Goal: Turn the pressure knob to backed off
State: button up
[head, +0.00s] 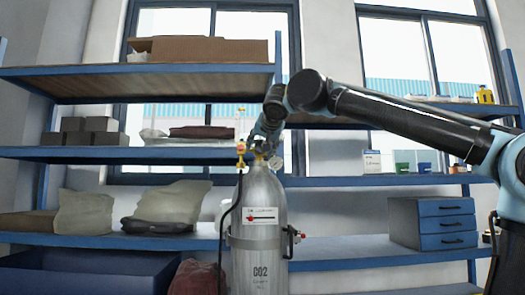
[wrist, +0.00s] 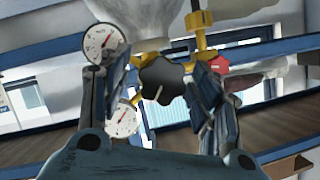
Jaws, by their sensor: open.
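The pressure knob is a black lobed knob (wrist: 162,80) in the middle of the wrist view. My gripper (wrist: 159,68) is open, with one dark finger on each side of the knob; I cannot tell whether either touches it. Two round white gauges, one at the upper left (wrist: 104,42) and one below the knob (wrist: 122,120), sit on the brass regulator (wrist: 199,40). In the head view my gripper (head: 262,148) is at the top of the grey CO2 cylinder (head: 262,235), and the knob is hidden there. A small gauge (head: 275,163) shows beside it.
A red part (wrist: 217,63) is close to the right finger. A flowmeter tube (head: 240,125) stands left of my gripper, and a black hose (head: 228,215) runs down the cylinder. Blue shelves (head: 110,154) with boxes and bags stand behind.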

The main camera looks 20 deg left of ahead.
jog(key=c, duration=1)
jog(key=shift+c, duration=0.2)
jog(key=shift+h, duration=0.3)
